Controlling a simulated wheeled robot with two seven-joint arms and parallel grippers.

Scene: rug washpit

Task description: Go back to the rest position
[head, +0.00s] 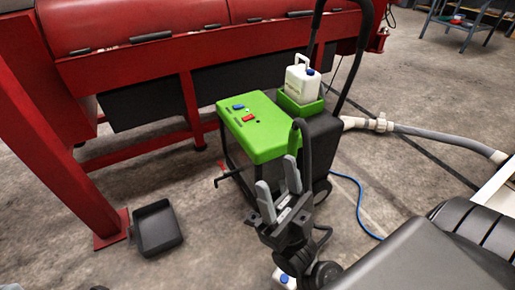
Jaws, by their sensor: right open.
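My right gripper (277,175) is in the lower middle of the head view, pointing up and away from me. Its two grey fingers are apart, with nothing seen between them. It shows in front of the cart with the green top (262,138); I cannot tell how far apart they are.
A white jug (300,86) stands in a green holder on the cart. A black tray (156,228) lies on the floor near a red machine (160,62). A grey hose (430,135) and blue cable (361,205) lie right of the cart.

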